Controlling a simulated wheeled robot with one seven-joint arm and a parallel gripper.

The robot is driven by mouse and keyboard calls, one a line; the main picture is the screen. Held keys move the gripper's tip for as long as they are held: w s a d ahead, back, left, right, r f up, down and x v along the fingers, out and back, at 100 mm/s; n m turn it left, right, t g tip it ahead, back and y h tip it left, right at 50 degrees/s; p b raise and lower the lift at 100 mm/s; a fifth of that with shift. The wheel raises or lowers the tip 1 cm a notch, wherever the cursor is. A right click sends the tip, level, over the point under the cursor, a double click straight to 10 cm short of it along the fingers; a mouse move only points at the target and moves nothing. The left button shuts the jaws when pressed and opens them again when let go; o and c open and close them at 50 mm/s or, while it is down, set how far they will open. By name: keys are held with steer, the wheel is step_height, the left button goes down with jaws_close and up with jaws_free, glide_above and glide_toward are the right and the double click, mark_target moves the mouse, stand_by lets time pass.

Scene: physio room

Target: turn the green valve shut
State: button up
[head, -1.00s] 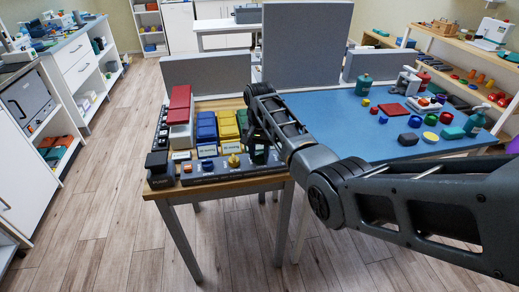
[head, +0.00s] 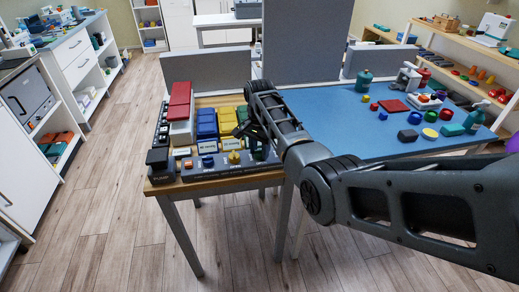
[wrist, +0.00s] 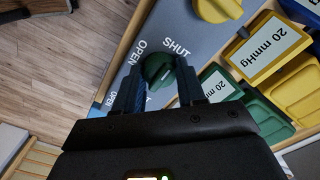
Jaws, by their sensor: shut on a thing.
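The green valve (wrist: 156,65) is a round knob on a grey panel (wrist: 182,20) in the wrist view. The white words SHUT and OPEN are printed on the panel beyond it. My gripper (wrist: 160,72) has its two dark blue fingers on either side of the knob, shut on it. In the head view my gripper (head: 246,131) is over the right end of the panel on the wooden table. My arm hides most of the valve there.
A yellow knob (head: 234,157) sits left of the gripper on the same panel. Blue (head: 206,122) and yellow (head: 227,120) bins stand behind it. A blue table (head: 335,118) with loose items adjoins on the right. Grey screens (head: 210,72) stand at the back.

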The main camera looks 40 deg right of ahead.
mark_target(260, 150)
steer(key=shift+r, duration=0.1)
steer(key=o, duration=1.1)
steer(key=shift+c, duration=0.2)
step_height(260, 150, up, 8)
steer(key=shift+f+b, duration=0.15)
steer(key=shift+b, duration=0.3)
steer(key=shift+s, duration=0.1)
